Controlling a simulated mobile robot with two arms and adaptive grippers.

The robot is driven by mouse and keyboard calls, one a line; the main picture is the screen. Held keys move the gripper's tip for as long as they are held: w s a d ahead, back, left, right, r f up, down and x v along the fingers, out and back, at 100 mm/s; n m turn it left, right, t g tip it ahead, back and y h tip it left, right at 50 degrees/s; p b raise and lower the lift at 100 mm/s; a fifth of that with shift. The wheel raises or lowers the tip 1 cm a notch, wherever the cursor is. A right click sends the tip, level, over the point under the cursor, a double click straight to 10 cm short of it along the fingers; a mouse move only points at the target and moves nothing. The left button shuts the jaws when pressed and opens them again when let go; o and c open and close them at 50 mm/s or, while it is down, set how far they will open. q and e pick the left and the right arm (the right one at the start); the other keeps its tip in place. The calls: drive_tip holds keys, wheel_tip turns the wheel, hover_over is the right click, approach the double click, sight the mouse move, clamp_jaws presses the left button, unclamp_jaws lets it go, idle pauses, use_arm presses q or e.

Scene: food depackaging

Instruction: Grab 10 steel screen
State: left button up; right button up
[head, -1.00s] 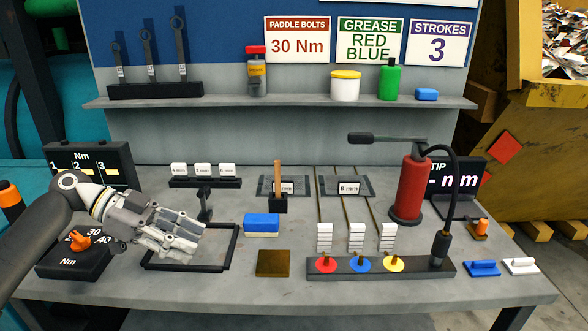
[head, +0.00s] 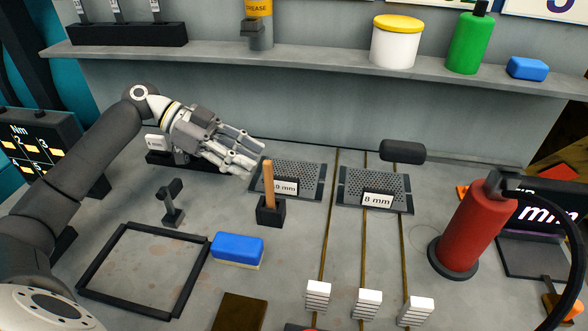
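A grey perforated steel screen (head: 305,176) lies flat at the back middle of the bench. Its white label reads "0 mm", with its left part hidden behind a wooden handle. A second perforated screen (head: 390,181), labelled "8 mm", lies to its right. My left gripper (head: 250,158) is by the left end of the first screen, with its fingers stretched out to the right and spread apart. It holds nothing that I can see. It overlaps the screen's left edge in the picture; I cannot tell whether it touches. My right gripper is out of view.
A wooden-handled tool stands in a black holder (head: 270,211) just in front of the first screen. A blue sponge (head: 237,248), a black frame (head: 94,284) and a small black stand (head: 172,206) are nearer. A red grease pump (head: 468,228) stands at right.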

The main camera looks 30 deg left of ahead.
sight(283, 178)
use_arm(q)
drive_tip(key=x, duration=0.3)
drive_tip(key=shift+d+p, duration=0.35)
drive_tip(key=shift+d, duration=0.05)
drive_tip(key=p+x, duration=0.2)
drive_tip(key=x, duration=0.3)
drive_tip(key=shift+w+f, duration=0.1)
drive_tip(key=shift+f, duration=0.1)
drive_tip(key=shift+d+f, duration=0.1)
drive_tip(key=shift+d, duration=0.05)
drive_tip(key=c, duration=0.7)
clamp_jaws()
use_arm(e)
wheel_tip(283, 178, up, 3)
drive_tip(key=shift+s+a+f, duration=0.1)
